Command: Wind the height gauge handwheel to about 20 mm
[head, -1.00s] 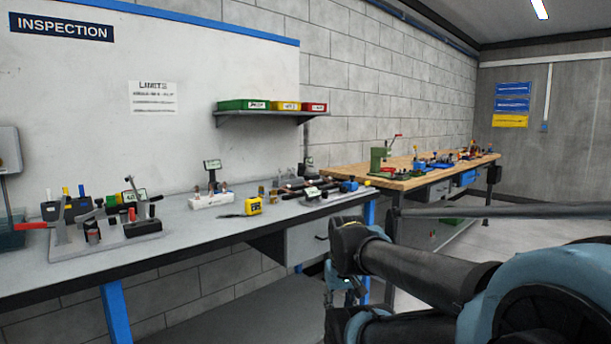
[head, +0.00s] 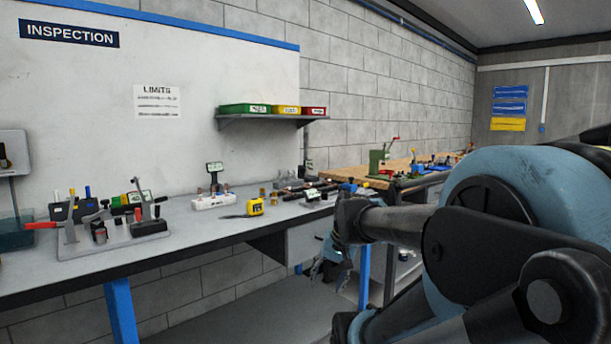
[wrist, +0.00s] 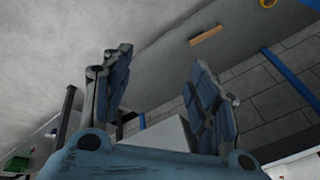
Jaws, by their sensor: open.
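I cannot clearly make out the height gauge or its handwheel. Upright instruments stand on the inspection bench (head: 190,235): a grey plate (head: 85,247) carrying posts and a red-handled lever stands at the left, and a small display on a stand (head: 214,172) rises over a white block (head: 212,201). My gripper (head: 332,268) is at the right end of the bench, at or below top height, well away from these. In the wrist view its two blue-padded fingers (wrist: 160,88) are spread apart with nothing between them.
A yellow tape measure (head: 255,207) lies mid-bench. A shelf (head: 270,118) with green, yellow and red bins hangs above. A wooden workbench (head: 345,178) stands behind, partly hidden by my arm. Blue bench legs (head: 120,310) stand near my gripper's side and at left.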

